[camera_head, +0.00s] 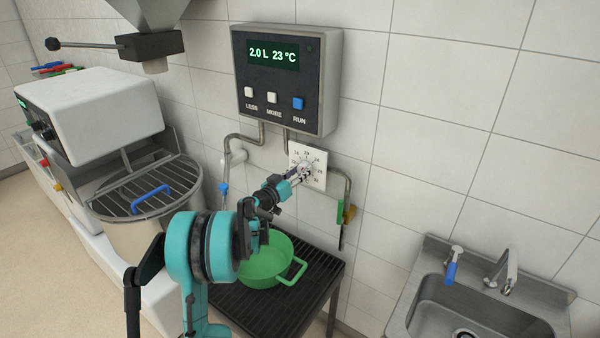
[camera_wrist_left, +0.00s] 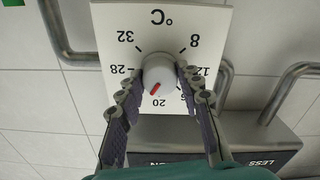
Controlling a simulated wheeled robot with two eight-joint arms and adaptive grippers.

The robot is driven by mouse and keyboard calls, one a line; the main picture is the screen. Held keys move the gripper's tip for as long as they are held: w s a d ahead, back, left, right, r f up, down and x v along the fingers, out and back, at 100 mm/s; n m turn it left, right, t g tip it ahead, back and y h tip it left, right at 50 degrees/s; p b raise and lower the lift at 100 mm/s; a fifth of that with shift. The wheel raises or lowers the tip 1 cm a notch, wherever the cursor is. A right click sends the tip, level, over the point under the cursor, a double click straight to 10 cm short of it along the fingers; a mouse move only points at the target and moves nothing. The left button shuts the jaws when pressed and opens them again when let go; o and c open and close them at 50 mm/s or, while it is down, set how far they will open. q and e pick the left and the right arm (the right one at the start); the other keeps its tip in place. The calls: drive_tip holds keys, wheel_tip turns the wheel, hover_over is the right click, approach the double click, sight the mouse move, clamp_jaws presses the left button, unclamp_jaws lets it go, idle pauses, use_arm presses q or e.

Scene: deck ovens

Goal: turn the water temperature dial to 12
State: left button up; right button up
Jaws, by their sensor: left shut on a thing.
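The water temperature dial has a round light knob (camera_wrist_left: 159,72) on a square white plate (camera_head: 318,180) marked in °C. The wrist view shows the plate with 8 and 12 at the right, 20 at the bottom, and 28 and 32 at the left. The knob's red pointer is at the lower left, a little past 20 on the side of 28. My left gripper (camera_head: 302,172) is shut on the knob, one finger on each side; its fingers cover part of the scale. The wall panel (camera_head: 280,95) above reads 2.0 L and 23 °C. My right gripper is not in view.
A green pot (camera_head: 262,262) stands on a dark slatted stand (camera_head: 310,308) below the dial. Pipes (camera_head: 243,138) run beside the plate. A mixer with a wire guard (camera_head: 145,190) is at left, and a steel sink (camera_head: 480,310) at lower right.

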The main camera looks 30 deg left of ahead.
use_arm(q)
drive_tip(key=n, duration=0.5)
drive_tip(key=shift+n, duration=0.3)
drive_tip(key=n, duration=1.2)
drive_tip(key=shift+n, duration=0.3)
drive_tip(key=n, duration=0.5)
drive_tip(key=shift+n, duration=0.3)
drive_tip(key=o, duration=1.2)
